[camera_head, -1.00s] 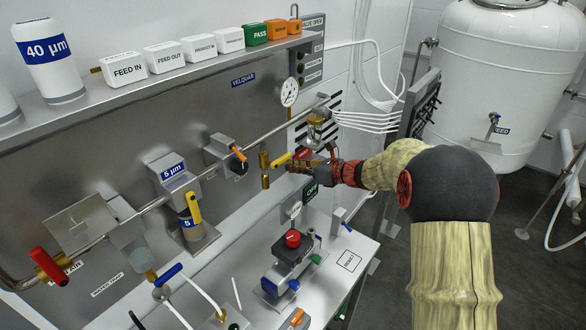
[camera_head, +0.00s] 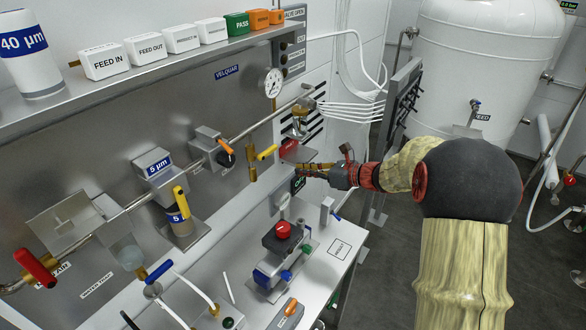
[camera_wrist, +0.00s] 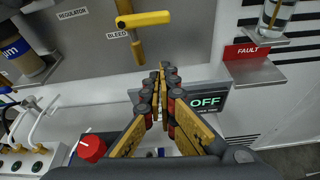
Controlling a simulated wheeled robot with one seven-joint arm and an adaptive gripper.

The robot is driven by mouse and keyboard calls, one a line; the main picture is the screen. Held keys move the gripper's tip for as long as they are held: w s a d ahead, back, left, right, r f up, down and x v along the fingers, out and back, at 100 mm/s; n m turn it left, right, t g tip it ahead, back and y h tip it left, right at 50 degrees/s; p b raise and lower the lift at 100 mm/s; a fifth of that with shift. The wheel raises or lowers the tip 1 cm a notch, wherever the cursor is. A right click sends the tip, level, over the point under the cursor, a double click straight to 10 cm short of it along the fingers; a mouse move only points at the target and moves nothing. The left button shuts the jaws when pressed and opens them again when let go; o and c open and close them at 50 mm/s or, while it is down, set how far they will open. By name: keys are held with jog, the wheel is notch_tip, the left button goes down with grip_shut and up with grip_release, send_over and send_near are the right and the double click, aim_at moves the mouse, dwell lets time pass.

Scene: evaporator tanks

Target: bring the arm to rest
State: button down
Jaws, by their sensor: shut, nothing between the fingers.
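My arm (camera_head: 465,185) reaches from the lower right toward the steel panel, bent at a dark rounded elbow. My gripper (camera_head: 304,168) is in front of the panel's right part, with its fingers shut and empty. In the wrist view its yellow and dark fingers (camera_wrist: 163,78) come together at the tips. The yellow bleed handle (camera_head: 267,152) is just left of the fingertips in the head view; it also shows above them in the wrist view (camera_wrist: 143,20). A gap shows between fingertips and handle.
An OFF display (camera_wrist: 207,100) and a red FAULT sign (camera_wrist: 247,50) are close to the gripper. A red-knobbed device (camera_head: 283,230) stands on the bench below. A pressure gauge (camera_head: 273,83) is above. A white tank (camera_head: 488,70) stands at the back right, with open floor before it.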

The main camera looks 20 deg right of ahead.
jog(key=s+a+f+n+g, duration=0.2)
jog(key=s+f+n+g, duration=0.2)
jog(key=s+f+n, duration=0.35)
jog(key=s+a+r+n+g+h, duration=0.1)
jog(key=s+a+n+g+h, duration=0.25)
jog(key=s+n, duration=0.8)
jog(key=s+r+n+h, duration=0.3)
jog(key=s+n, duration=0.1)
jog(key=s, duration=0.4)
jog(key=s+r+n+h, duration=0.2)
jog(key=s+r+n, duration=0.2)
jog(key=s, duration=0.5)
jog(key=s+a+r+n+t, duration=0.2)
jog(key=a+r, duration=0.1)
jog(key=r, duration=0.2)
jog(key=shift+s+a+r+n, duration=0.15)
jog(key=shift+a+r+n, duration=0.15)
jog(key=shift+a, duration=0.1)
